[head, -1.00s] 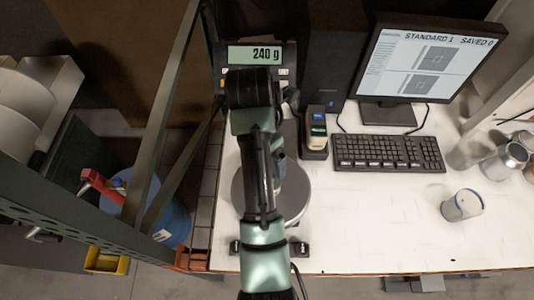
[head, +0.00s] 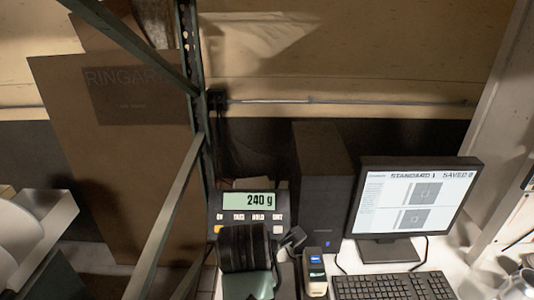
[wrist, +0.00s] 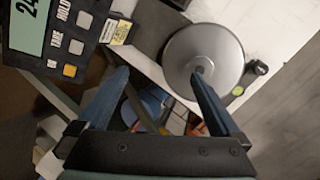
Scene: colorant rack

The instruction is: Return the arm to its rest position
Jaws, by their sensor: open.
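My gripper (wrist: 158,76) is open in the wrist view, with a wide gap between its two blue-grey fingers and nothing held. The right finger's tip overlaps the round grey pan (wrist: 215,52) of the scale in that view. I cannot tell how far above the pan it is. In the head view my arm rises at the bottom, in front of the scale's display unit (head: 263,200), which reads 240 g. The gripper's fingers do not show there. The display unit also shows at the upper left of the wrist view (wrist: 84,21).
A black computer tower (head: 322,185), monitor (head: 415,205), keyboard (head: 395,287) and small handheld device (head: 315,272) stand right of the scale. Green rack posts (head: 190,60) rise on the left. A blue container (wrist: 150,105) is low behind the fingers.

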